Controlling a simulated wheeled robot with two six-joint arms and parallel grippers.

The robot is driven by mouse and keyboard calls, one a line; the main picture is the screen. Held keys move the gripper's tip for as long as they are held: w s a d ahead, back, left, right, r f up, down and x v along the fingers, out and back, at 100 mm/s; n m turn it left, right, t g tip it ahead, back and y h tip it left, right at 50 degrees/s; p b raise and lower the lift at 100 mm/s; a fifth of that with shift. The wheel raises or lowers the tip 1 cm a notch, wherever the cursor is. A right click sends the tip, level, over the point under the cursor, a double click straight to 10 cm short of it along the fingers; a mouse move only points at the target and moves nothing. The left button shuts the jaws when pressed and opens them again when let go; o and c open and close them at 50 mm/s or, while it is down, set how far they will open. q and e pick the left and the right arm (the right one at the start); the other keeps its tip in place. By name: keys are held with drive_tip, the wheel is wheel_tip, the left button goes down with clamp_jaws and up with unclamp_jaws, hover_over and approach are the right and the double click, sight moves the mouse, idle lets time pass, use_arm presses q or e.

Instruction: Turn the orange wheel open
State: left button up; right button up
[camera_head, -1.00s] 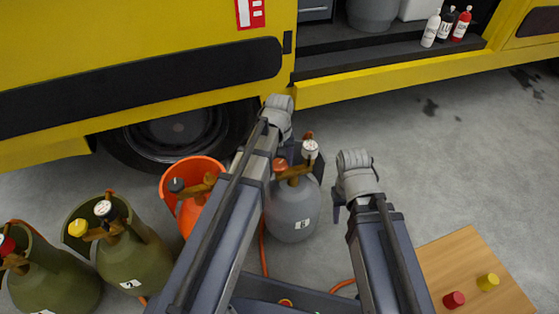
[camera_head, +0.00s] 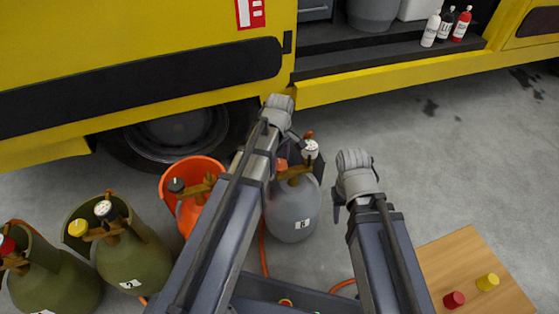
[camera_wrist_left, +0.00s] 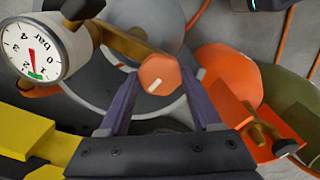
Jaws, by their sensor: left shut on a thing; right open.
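The orange wheel (camera_wrist_left: 158,73) is a small faceted knob with a white mark, on a brass valve arm (camera_wrist_left: 118,38). The valve tops a grey cylinder (camera_head: 291,215) with a white label, standing upright in the head view. My left gripper (camera_wrist_left: 165,84) is shut on the wheel, one finger on each side. In the head view my left forearm hides part of the wheel. A round white gauge (camera_wrist_left: 33,48) marked bar sits at the other end of the valve, its red needle pointing down near a green patch. My right gripper (camera_head: 340,205) is open and empty, right of the cylinder.
A yellow truck (camera_head: 130,40) spans the back. A wooden board (camera_head: 470,262) with red and yellow caps lies at right. Grey floor at right is clear.

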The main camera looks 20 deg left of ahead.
sight(279, 164)
use_arm(q)
drive_tip(key=shift+n, duration=0.3)
idle(0.4)
drive_tip(key=o, duration=1.4)
wheel_tip(279, 164, up, 8)
drive_tip(key=p, duration=0.8)
drive_tip(key=shift+f, duration=0.1)
